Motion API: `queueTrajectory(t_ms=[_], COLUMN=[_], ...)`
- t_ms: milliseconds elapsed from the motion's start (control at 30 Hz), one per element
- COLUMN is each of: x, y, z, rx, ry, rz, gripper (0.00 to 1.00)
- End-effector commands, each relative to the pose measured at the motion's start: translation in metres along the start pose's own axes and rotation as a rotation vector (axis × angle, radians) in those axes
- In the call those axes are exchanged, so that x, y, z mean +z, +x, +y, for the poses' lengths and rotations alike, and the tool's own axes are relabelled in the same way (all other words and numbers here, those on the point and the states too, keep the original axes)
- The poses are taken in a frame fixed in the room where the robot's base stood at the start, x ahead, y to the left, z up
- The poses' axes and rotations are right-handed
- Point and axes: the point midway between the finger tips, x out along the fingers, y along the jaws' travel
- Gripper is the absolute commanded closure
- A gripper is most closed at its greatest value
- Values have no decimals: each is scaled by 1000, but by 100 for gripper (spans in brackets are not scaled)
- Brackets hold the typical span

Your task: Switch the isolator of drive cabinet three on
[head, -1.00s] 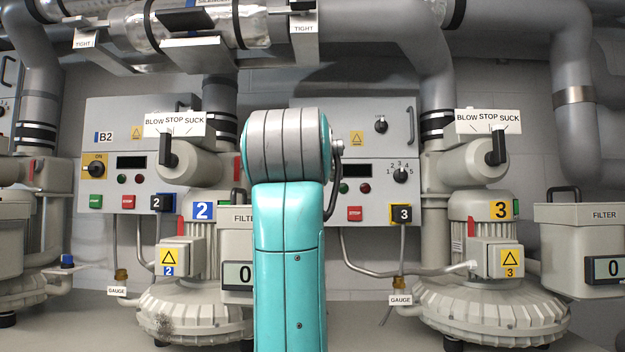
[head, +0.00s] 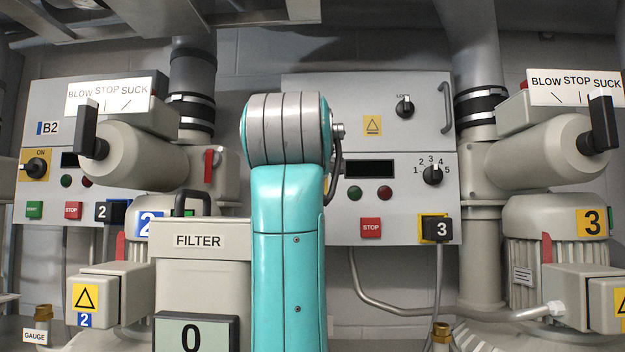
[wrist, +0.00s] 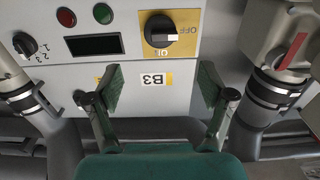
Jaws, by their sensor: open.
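The B3 label (wrist: 157,79) shows between the fingers. My gripper (wrist: 161,86) is open and empty, short of the cabinet face, with the knob beyond its fingertips.
The blower 3 valve (head: 555,150) with its black handle stands at the right, blower 2's valve (head: 140,150) at the left. A filter box (head: 199,265) stands close at lower left. Cabinet B2 (head: 60,110) is at far left. Pipes (wrist: 280,90) flank the gripper.

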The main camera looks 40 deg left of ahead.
Motion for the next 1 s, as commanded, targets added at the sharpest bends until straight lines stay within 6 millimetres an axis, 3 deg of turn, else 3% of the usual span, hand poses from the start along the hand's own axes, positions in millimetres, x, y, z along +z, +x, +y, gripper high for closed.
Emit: queueTrajectory(t_ms=[600, 1000], x=[0, 0], y=[91, 105], z=[0, 0], rx=[0, 0], ry=[-1, 0], rz=[-1, 0], gripper=[19, 19])
